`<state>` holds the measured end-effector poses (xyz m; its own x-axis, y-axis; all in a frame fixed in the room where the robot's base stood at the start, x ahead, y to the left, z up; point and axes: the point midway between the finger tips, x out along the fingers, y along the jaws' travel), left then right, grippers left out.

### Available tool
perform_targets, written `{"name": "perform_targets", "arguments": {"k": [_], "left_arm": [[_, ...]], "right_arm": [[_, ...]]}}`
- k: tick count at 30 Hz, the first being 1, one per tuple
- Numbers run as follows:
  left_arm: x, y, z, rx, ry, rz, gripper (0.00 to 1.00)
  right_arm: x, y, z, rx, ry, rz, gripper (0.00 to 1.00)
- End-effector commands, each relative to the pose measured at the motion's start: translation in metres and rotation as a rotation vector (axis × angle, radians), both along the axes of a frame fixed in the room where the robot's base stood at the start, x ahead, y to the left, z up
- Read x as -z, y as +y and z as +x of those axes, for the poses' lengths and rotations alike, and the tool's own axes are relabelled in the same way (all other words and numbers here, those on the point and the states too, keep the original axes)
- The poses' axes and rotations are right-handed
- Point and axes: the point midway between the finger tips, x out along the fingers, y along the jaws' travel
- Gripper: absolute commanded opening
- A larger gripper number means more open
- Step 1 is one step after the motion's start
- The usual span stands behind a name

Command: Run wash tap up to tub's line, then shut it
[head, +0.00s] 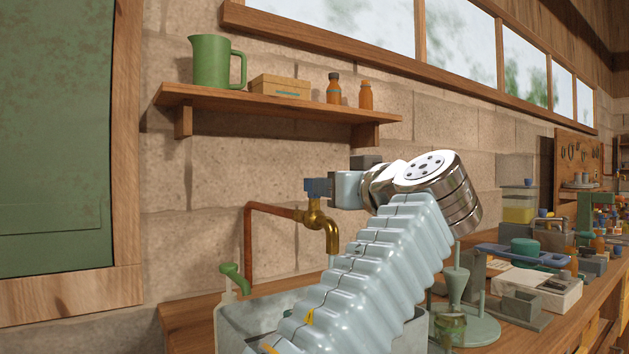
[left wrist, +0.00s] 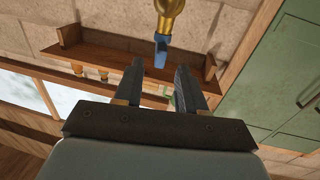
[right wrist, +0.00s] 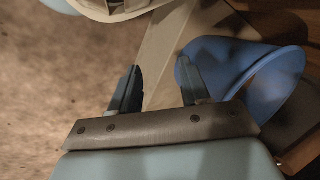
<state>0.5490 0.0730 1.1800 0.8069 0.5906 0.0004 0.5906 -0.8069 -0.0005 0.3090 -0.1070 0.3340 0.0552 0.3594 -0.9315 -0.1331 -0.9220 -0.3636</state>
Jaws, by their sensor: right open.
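The brass wash tap (head: 318,216) stands out from the stone wall on a copper pipe, with a blue handle (head: 316,187) on top. The handle also shows in the left wrist view (left wrist: 161,50), near and between the fingertips of my left gripper (left wrist: 160,66). That gripper is open; I cannot tell whether a finger touches the handle. My right gripper (right wrist: 158,85) is open and empty, away from the tap.
A wooden shelf (head: 270,101) above the tap holds a green jug (head: 212,62), a box and small bottles. Bench equipment crowds the right. A blue flared object (right wrist: 262,65) is by my right gripper.

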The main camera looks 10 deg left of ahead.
Motion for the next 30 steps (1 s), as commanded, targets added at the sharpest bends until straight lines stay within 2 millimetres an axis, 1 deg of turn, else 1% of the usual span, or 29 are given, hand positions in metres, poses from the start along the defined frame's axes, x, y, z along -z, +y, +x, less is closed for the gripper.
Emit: {"name": "perform_targets", "arguments": {"k": [1,6,10,15,23,24,26,30], "left_arm": [[-0.003,0.009,0.010,-0.005,0.002,0.000,0.40],[-0.003,0.031,0.040,-0.004,0.002,0.000,0.40],[-0.003,0.042,0.056,-0.002,0.001,-0.001,0.40],[-0.001,0.049,0.067,-0.001,0.000,-0.001,0.40],[0.000,0.050,0.068,0.000,-0.001,-0.001,0.40],[0.000,0.050,0.068,0.000,-0.001,-0.001,0.38],[0.000,0.050,0.068,0.000,-0.001,-0.001,0.29],[0.000,0.050,0.068,0.000,0.000,0.000,0.08]], "right_arm": [[-0.006,0.000,0.000,-0.001,0.000,0.000,0.46],[-0.017,0.001,0.000,-0.002,0.000,0.002,0.46],[-0.022,0.001,0.000,-0.004,0.000,0.002,0.46],[-0.025,0.001,0.000,-0.004,0.000,0.003,0.46],[-0.025,0.001,0.000,-0.005,0.001,0.003,0.46],[-0.025,0.001,0.000,-0.005,0.001,0.003,0.46],[-0.025,0.001,0.000,-0.005,0.001,0.003,0.46],[-0.025,0.001,0.000,-0.005,0.001,0.003,0.46]]}}
